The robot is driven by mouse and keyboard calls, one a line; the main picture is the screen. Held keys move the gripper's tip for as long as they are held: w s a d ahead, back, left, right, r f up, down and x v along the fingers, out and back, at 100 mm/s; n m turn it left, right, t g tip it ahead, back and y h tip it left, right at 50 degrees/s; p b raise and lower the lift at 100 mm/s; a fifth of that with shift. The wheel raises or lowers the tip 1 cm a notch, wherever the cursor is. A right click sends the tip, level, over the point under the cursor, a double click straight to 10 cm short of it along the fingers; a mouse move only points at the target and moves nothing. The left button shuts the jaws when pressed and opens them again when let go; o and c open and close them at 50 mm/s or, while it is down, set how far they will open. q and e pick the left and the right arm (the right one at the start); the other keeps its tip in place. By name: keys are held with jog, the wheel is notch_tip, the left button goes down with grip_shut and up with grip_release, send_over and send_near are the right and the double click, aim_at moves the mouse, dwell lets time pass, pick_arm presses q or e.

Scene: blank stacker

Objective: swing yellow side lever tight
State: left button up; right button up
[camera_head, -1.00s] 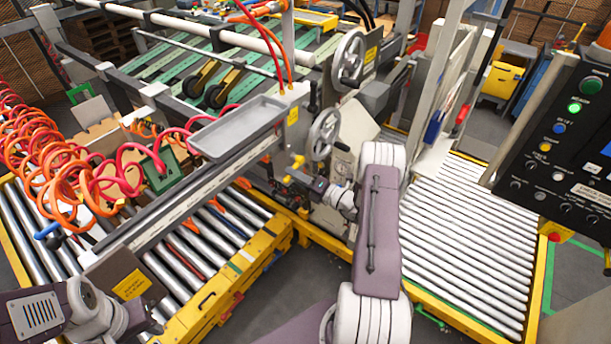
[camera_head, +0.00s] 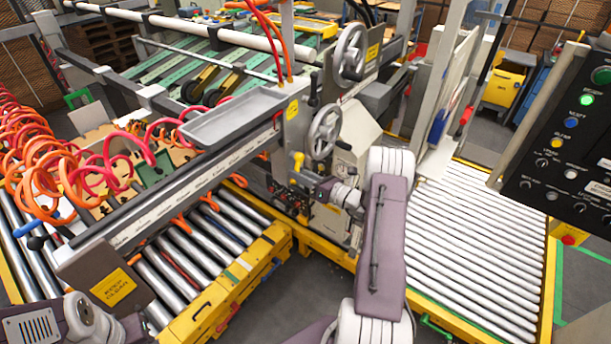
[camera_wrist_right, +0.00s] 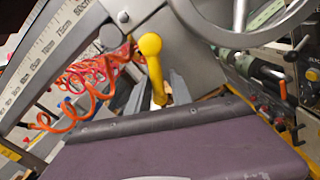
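The yellow side lever (camera_head: 298,161) stands upright on the side of the machine, below the grey handwheel. My right gripper (camera_head: 293,186) is just below and in front of the lever in the head view. In the right wrist view, its two grey fingers (camera_wrist_right: 157,92) seem apart, one on each side of the lever's lower end; contact cannot be made out. My left arm shows at the lower left; its fingers cannot be made out.
A spoked handwheel (camera_head: 324,132) is close above my right gripper. A grey tray (camera_head: 232,117) sits on the machine's beam to the left. Coiled orange hoses (camera_head: 38,165) hang at left. Roller conveyors (camera_head: 470,245) lie on both sides. A control panel (camera_head: 575,150) stands at right.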

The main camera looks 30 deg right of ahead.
jog(key=shift+w+d+f+n+b, duration=0.25)
jog(key=shift+d+n+b, duration=0.3)
jog(key=shift+n+b, duration=0.8)
jog(key=shift+w+d+f+n+b, duration=0.15)
jog(key=shift+d+n+b, duration=0.4)
jog(key=shift+n+b, duration=0.8)
jog(key=shift+r, duration=0.2)
jog(key=v, duration=0.9)
